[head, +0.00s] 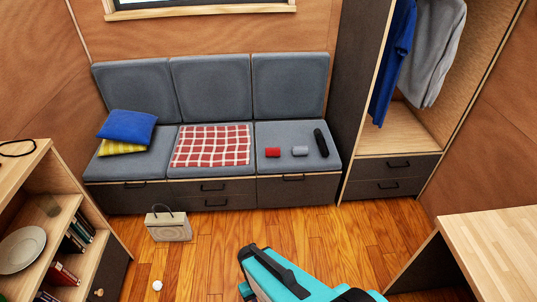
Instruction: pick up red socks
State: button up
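A small red bundle (272,152), which looks like the red socks, lies on the right seat cushion of the grey sofa (262,134). A similar grey bundle (300,151) lies just to its right, with a small gap. A dark, long object (321,143) lies further right on the same cushion. My teal arm shows at the bottom middle, in front of the sofa and well short of the red bundle. I cannot make out my gripper's fingertips.
A checked blanket (211,146) and blue pillow (127,125) lie on the sofa. An open wardrobe (398,130) stands right, shelves (60,225) left, a wooden table (495,250) lower right. A bag (168,225) and small white ball (157,285) are on the floor, otherwise clear before the sofa.

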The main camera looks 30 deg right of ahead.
aim_at(270, 152)
jog(key=z, duration=0.05)
jog(key=i, duration=0.4)
jog(key=u, duration=0.95)
jog(key=k, duration=0.65)
jog(key=u, duration=0.05)
jog(key=i, duration=0.6)
